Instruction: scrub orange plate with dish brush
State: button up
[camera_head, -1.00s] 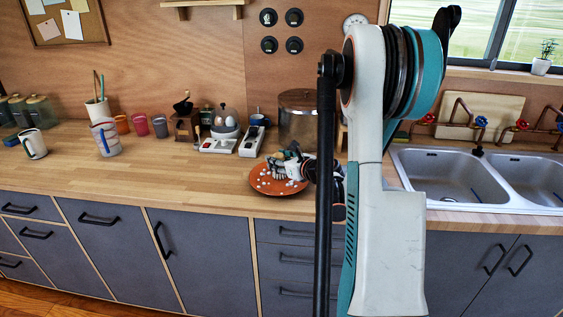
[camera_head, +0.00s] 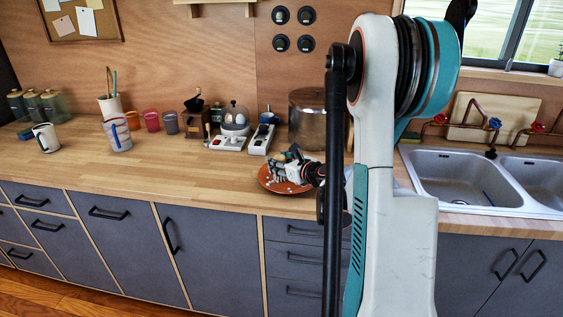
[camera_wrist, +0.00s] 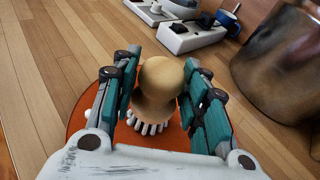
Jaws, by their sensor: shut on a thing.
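The orange plate (camera_head: 270,181) lies flat on the wooden counter, left of the sink. In the wrist view the plate (camera_wrist: 80,118) shows below and around my gripper. My gripper (camera_wrist: 160,88) is shut on the dish brush (camera_wrist: 161,75), a round wooden knob with white bristles pointing down. The bristles are over the plate; whether they touch it I cannot tell. In the head view my gripper (camera_head: 292,165) is above the plate, and my arm covers part of the counter. Some small white specks (camera_head: 284,184) are on the plate.
A large metal pot (camera_wrist: 285,60) stands close to the plate, at the right in the wrist view. White appliances (camera_head: 228,142) stand behind the plate. A double sink (camera_head: 455,182) is to the right. The counter left of the plate (camera_head: 190,176) is clear.

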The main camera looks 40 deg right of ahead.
jog(key=shift+s+a, duration=0.25)
jog(key=shift+s, duration=0.2)
jog(key=shift+s+a, duration=0.2)
jog(key=shift+s, duration=0.25)
jog(key=shift+s+d+b, duration=0.15)
jog(key=shift+s+d, duration=0.05)
jog(key=shift+s, duration=0.3)
jog(key=shift+s+d+b, duration=0.15)
jog(key=shift+s, duration=0.3)
jog(key=shift+s+d, duration=0.4)
jog(key=shift+d, duration=0.45)
jog(key=shift+w+d+r, duration=0.1)
jog(key=shift+w+r, duration=0.15)
jog(key=shift+w, duration=0.4)
jog(key=shift+w+r, duration=0.2)
jog(key=shift+w, duration=0.45)
notch_tip(320, 180, up, 7)
jog(key=p, duration=0.5)
jog(key=shift+r, duration=0.15)
